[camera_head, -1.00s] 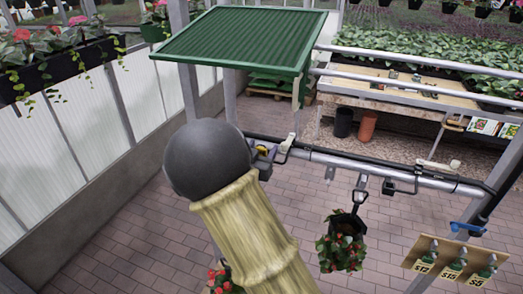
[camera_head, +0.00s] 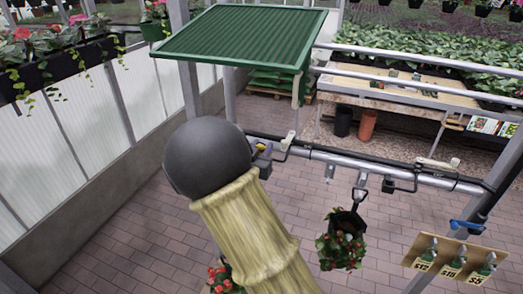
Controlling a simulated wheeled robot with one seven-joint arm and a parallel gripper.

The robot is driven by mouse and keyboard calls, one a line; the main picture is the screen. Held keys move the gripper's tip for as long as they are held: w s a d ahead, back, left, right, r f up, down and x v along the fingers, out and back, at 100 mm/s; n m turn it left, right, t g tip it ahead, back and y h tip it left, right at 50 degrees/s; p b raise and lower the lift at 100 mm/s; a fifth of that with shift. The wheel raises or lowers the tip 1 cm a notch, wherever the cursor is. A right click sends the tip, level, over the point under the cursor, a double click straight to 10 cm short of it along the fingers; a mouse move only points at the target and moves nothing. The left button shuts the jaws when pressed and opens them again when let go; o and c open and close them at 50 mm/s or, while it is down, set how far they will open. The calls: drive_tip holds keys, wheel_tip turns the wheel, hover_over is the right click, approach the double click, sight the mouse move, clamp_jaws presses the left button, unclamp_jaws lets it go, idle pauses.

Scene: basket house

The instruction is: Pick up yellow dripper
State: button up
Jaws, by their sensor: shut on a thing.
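A small yellow thing (camera_head: 262,147), which may be the yellow dripper, shows just right of a big dark ball, near the left end of the grey pipe. It is too small to make out its shape, and the ball may hide part of it. A dark grey block (camera_head: 262,162) shows just below it. I cannot make out my gripper in the head view. The dark ball and the thick tan, wood-like column below it block the area behind them.
The horizontal pipe (camera_head: 400,172) crosses the right half, carrying brackets. A potted red-flowered plant (camera_head: 342,243) hangs below it. A price board (camera_head: 455,258) is at lower right. A green sloped panel (camera_head: 245,40) stands behind. Brick floor (camera_head: 120,240) is clear at left.

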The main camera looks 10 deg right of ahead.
wheel_tip(320, 180, up, 10)
drive_tip(key=b, duration=0.2)
drive_tip(key=shift+b, duration=0.4)
idle(0.4)
